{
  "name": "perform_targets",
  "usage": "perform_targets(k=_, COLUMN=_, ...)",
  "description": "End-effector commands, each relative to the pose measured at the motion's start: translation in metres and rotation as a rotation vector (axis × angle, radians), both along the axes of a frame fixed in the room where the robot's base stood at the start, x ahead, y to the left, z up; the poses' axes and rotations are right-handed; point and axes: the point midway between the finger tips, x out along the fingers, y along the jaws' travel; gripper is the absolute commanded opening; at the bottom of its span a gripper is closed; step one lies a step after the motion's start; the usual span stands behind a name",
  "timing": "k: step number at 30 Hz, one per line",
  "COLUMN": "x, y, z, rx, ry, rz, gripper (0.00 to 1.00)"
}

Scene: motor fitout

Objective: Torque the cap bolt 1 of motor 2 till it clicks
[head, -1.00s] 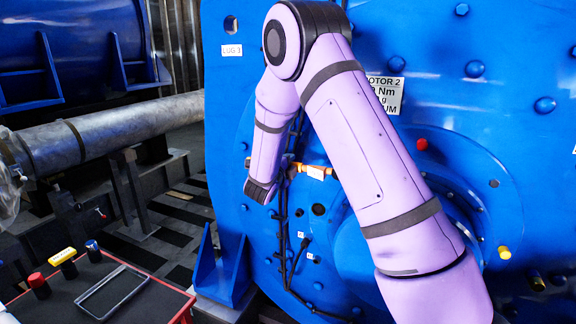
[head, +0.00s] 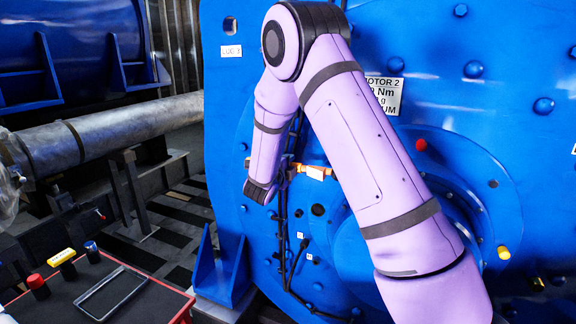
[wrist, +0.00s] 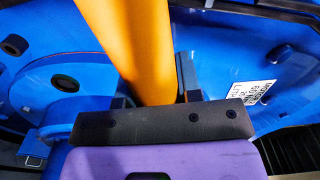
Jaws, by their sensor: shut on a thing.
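The blue motor (head: 440,110) fills the right of the head view. Its plate (head: 386,94) reads MOTOR 2, partly hidden by my arm. My gripper (head: 286,168) is at the motor's face, left of the round end cover (head: 350,250). It is shut on an orange tool (head: 318,172), which also shows in the wrist view (wrist: 135,45) as a thick orange bar between the fingers (wrist: 155,95). The tool's working end is hidden, so I cannot tell whether it is on a bolt. I cannot make out which bolt is cap bolt 1.
A black cable (head: 284,235) runs down the motor's face. A red plug (head: 421,145) and a yellow plug (head: 503,252) stick out. A grey shaft (head: 110,132) lies left.

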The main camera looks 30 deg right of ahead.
Motion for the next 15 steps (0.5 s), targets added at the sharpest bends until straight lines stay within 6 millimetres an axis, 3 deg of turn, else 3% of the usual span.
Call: perform_targets(k=15, x=0.0063, y=-0.0079, z=0.0009, rx=-0.002, ry=-0.001, rz=0.0, gripper=0.0)
